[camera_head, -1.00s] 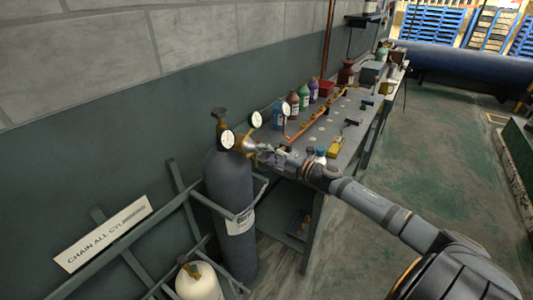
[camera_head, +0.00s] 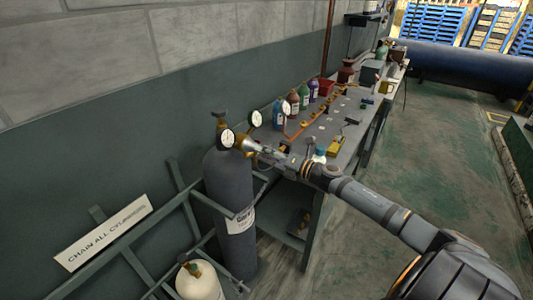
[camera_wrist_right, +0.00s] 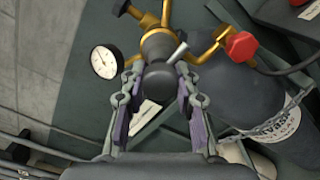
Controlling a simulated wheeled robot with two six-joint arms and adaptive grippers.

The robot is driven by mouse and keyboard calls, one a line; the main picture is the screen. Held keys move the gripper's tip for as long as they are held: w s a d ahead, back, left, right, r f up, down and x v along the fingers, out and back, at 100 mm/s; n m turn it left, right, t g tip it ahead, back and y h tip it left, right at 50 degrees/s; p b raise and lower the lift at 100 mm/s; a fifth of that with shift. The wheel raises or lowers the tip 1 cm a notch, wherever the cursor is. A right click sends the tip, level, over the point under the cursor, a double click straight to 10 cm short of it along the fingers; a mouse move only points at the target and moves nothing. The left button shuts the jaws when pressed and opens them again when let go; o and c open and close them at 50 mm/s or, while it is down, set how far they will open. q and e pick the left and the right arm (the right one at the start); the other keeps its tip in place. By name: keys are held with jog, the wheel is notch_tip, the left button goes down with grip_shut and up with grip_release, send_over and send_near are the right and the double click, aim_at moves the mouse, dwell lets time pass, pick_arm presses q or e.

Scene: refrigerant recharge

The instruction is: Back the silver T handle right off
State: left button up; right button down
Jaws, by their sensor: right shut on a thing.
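The silver T handle (camera_wrist_right: 178,52) sticks out of the front of the brass regulator (camera_wrist_right: 207,50) in the right wrist view. Its dark round end (camera_wrist_right: 160,76) faces the camera, between my fingers. In the head view the handle (camera_head: 249,144) shows small beside the gauges on the grey cylinder. My right gripper (camera_wrist_right: 160,82) has a finger on each side of the handle and is shut on it. In the head view my right gripper (camera_head: 262,152) reaches in from the right. My left gripper is not in view.
A white-faced gauge (camera_wrist_right: 105,61) sits left of the handle and a red knob (camera_wrist_right: 240,45) to its right. The grey cylinder (camera_head: 228,185) stands chained in a rack (camera_head: 130,258). A bench (camera_head: 345,135) with bottles stands behind my right arm.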

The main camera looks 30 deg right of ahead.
dwell(0.3)
jog(key=c, duration=1)
grip_release()
